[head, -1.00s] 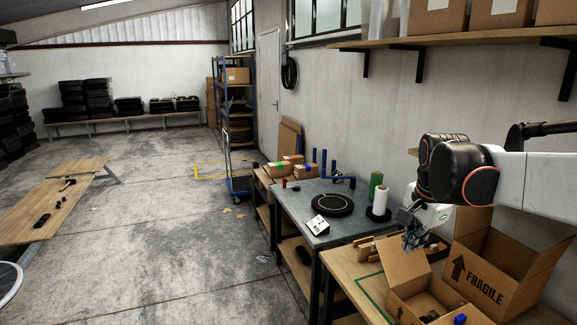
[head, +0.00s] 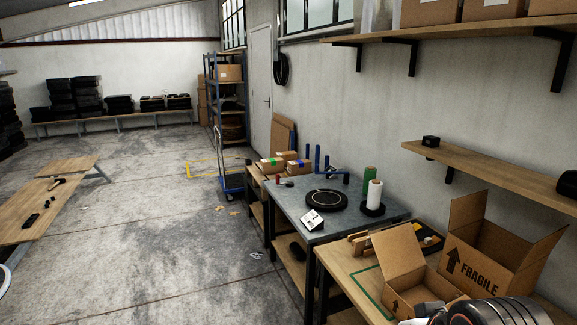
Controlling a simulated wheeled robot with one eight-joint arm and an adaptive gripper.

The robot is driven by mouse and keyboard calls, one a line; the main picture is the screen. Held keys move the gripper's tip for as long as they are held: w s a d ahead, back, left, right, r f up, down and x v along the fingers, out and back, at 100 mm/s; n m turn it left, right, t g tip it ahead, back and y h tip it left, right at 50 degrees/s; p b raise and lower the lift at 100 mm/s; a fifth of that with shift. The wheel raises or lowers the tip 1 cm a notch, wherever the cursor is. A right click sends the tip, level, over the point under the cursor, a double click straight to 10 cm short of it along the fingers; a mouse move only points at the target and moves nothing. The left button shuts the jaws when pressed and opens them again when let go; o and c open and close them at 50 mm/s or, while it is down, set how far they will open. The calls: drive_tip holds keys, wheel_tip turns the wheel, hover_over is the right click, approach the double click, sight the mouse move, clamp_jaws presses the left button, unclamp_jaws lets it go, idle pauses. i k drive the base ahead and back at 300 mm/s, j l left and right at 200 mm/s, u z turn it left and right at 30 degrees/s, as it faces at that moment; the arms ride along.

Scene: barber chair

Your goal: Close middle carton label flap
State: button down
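Several small brown cartons sit together on the low wooden stand left of the grey table. One at the left front has a green label (head: 271,165), and one at the right has a blue label (head: 299,168). Another carton (head: 287,156) stands behind them. They are too small to tell which is the middle one or how any label flap stands. Nearer, an open brown carton (head: 397,262) with raised flaps is on the wooden bench, beside a larger open carton marked FRAGILE (head: 484,262). My arm shows at the bottom right edge; my gripper's fingers do not show.
The grey table (head: 357,217) holds a black disc (head: 327,199), a white card (head: 313,220) and green and white rolls (head: 374,194). Shelves (head: 490,175) jut from the right wall.

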sight(398, 249)
drive_tip(key=u, duration=0.8)
drive_tip(key=i+u, duration=0.1)
drive_tip(key=i, duration=3.6)
drive_tip(key=i+z, duration=0.3)
drive_tip(key=i+j+z, duration=0.35)
drive_tip(key=i, duration=0.15)
drive_tip(key=i+j+z, duration=0.15)
drive_tip(key=i+z, duration=0.15)
drive_tip(key=i, duration=0.15)
drive_tip(key=z, duration=3.75)
drive_tip(key=i+l+u, duration=0.1)
drive_tip(key=i, duration=0.3)
drive_tip(key=i+l+u, duration=0.1)
drive_tip(key=i, duration=0.25)
drive_tip(key=i+l+u, duration=0.1)
drive_tip(key=i, duration=0.25)
drive_tip(key=l, duration=0.1)
